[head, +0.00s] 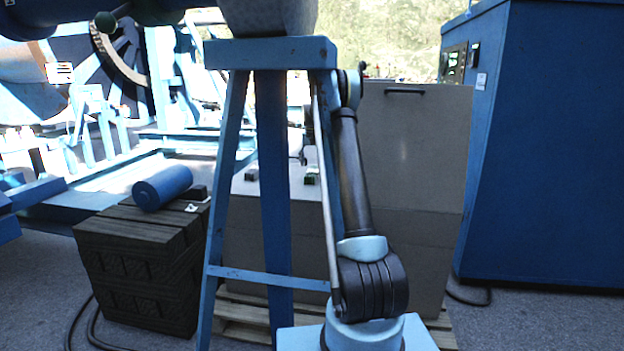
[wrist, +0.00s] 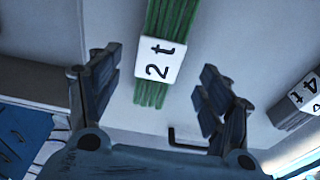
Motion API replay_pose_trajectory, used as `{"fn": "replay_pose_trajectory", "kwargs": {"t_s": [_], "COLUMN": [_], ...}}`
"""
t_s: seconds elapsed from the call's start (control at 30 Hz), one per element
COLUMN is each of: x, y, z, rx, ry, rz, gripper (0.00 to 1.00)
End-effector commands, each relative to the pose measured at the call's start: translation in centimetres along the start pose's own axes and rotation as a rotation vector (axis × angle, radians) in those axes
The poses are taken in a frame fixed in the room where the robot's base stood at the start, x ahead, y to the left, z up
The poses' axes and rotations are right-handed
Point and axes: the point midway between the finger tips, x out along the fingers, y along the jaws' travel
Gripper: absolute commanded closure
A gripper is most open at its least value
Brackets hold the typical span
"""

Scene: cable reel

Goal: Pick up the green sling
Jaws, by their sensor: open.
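The green sling (wrist: 173,25) is a bundle of green strands with a white "2 t" label (wrist: 158,62) around it, lying on a pale grey surface. In the wrist view it runs from the top edge down between my fingers, its lower end just below the label. My gripper (wrist: 158,76) is open, one finger to each side of the sling, with nothing held. I cannot tell how far the fingertips are from the surface. In the head view my gripper cannot be made out, and only a small dark green bit shows inside the grey box.
A grey sling with a "4 t" label (wrist: 308,92) lies to the right. A black handle (wrist: 187,138) sits below the green sling. The grey box (head: 425,250) has its lid up. A blue cabinet (head: 545,150) stands right, a dark crate (head: 140,270) left.

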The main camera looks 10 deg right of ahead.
Motion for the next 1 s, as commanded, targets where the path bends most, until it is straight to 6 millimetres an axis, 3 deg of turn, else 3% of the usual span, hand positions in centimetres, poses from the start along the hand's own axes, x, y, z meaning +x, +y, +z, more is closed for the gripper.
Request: {"fn": "replay_pose_trajectory", "kwargs": {"t_s": [0.33,0.63,0.9,1.0], "x": [2.0,5.8,6.3,6.3], "y": [0.1,0.1,0.1,0.1], "z": [-0.1,-0.2,-0.2,-0.2], "rx": [0.000,0.000,0.000,0.000], "ry": [0.000,0.000,0.000,0.000], "rz": [0.000,0.000,0.000,0.000], "gripper": [0.28,0.28,0.28,0.49]}}
